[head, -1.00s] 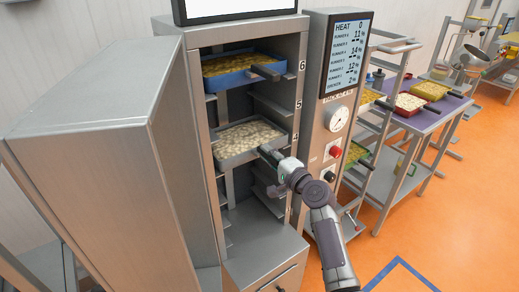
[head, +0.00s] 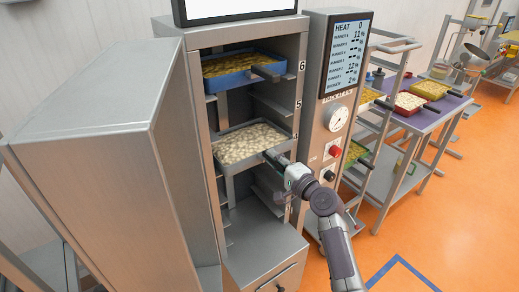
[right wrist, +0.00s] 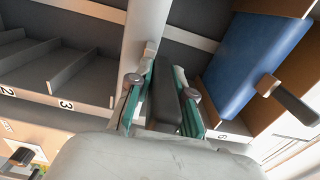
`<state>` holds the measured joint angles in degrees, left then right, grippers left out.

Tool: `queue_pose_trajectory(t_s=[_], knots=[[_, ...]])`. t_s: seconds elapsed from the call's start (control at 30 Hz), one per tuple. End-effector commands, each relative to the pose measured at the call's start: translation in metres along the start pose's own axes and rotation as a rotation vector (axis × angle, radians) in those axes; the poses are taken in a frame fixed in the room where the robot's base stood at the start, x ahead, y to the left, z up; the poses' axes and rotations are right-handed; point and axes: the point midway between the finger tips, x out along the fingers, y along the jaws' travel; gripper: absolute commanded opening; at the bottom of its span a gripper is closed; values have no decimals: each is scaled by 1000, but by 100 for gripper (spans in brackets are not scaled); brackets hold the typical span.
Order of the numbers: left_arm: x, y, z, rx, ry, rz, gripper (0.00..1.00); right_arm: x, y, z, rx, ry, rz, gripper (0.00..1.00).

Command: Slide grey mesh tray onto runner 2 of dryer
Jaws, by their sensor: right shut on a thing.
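The grey mesh tray (head: 228,166) is full of pale pieces and sits inside the open dryer (head: 303,75), near the label 4 and below a blue tray. Its dark handle (head: 271,155) points out to the front right. My right gripper (head: 279,163) is shut on this handle. In the right wrist view the green-edged fingers (right wrist: 160,95) flank the dark handle (right wrist: 164,105). Whether the tray touches the runners is hard to tell. Runner 2 is hidden behind my right arm in the head view; the label 2 (right wrist: 8,91) shows in the right wrist view. My left gripper is out of view.
The blue tray (head: 222,83) with yellow pieces sits at level 6 above. Level 5 looks empty. The display panel (head: 346,55) and knobs stand close to the right of my arm. The dryer's large grey side (head: 85,130) is at left. A purple-topped table (head: 435,113) stands further right.

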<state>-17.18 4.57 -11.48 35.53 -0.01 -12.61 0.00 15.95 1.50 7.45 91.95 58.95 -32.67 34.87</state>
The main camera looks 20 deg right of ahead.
Motion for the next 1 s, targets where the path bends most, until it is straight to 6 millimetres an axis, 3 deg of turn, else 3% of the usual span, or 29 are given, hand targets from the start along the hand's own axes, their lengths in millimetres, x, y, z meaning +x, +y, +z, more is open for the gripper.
queue_pose_trajectory(t_s=[1.0], knots=[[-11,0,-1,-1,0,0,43,-116,-2,0,-1,2,-4,0]])
